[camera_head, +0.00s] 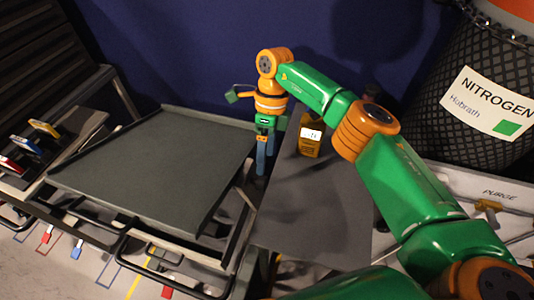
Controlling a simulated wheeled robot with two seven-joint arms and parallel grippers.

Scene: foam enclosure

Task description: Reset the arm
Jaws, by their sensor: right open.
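My right arm, green and orange, comes in from the lower right and reaches to the upper middle of the head view. Its gripper (265,158) points down at the left edge of the grey table (310,215), beside the dark tray. Its two bluish fingers are apart, with nothing seen between them. My left gripper is not in view.
A dark, empty, rimmed tray (160,165) lies on a metal frame to the left. An orange bottle (311,136) with a white label stands on the grey table, right of the gripper. Coloured tools (44,128) are at far left.

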